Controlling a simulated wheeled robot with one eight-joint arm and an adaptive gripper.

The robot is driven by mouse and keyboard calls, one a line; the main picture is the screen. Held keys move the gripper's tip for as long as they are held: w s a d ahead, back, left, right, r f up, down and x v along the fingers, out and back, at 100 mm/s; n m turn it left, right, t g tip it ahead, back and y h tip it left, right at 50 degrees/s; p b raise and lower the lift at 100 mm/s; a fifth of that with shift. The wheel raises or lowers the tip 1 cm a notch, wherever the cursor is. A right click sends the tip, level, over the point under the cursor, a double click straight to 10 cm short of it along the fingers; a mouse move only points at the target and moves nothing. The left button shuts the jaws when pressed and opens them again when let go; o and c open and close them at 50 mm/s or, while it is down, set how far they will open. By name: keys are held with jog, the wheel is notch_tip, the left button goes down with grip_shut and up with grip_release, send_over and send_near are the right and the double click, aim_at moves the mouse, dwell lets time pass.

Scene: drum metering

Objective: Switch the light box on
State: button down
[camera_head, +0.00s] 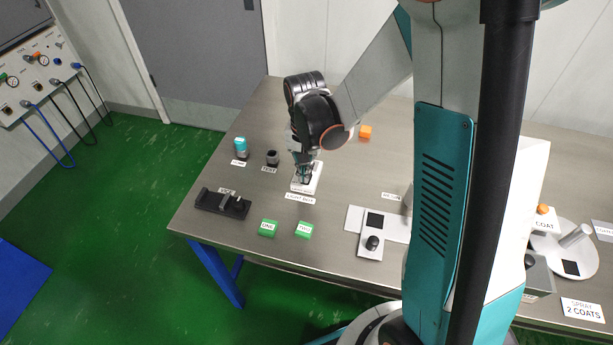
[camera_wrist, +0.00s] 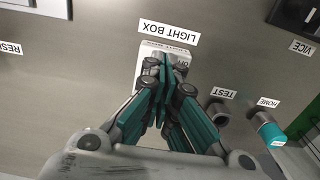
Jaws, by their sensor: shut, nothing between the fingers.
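The light box (camera_head: 316,179) is a small white block on the metal table, with a "LIGHT BOX" label (camera_head: 300,199) in front of it. It also shows in the wrist view (camera_wrist: 147,55), behind my fingers, with small lettering along its edge. My gripper (camera_head: 304,178) points down at the light box, its fingertips over or on the box's face. In the wrist view my gripper (camera_wrist: 163,66) is shut with nothing between the fingers. The fingers hide the middle of the box, so its switch and its state cannot be seen. Contact cannot be told.
A teal can (camera_head: 240,148) and a dark "TEST" piece (camera_head: 272,158) stand to the left. A black vice (camera_head: 222,203) and two green blocks (camera_head: 268,228) are nearer the front. A white device with a black knob (camera_head: 372,243) stands right.

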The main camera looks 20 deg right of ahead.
jog(key=shift+f+b, duration=0.9)
jog(key=shift+f, duration=0.2)
dwell(0.6)
jog(key=shift+r, duration=0.15)
jog(key=shift+r+p, duration=2.45)
jog(key=shift+r, duration=0.95)
jog(key=shift+r, duration=0.25)
jog(key=s+r+n+t, duration=0.7)
jog(key=s+r, duration=0.8)
jog(key=r, duration=0.2)
jog(key=shift+w+r, duration=0.15)
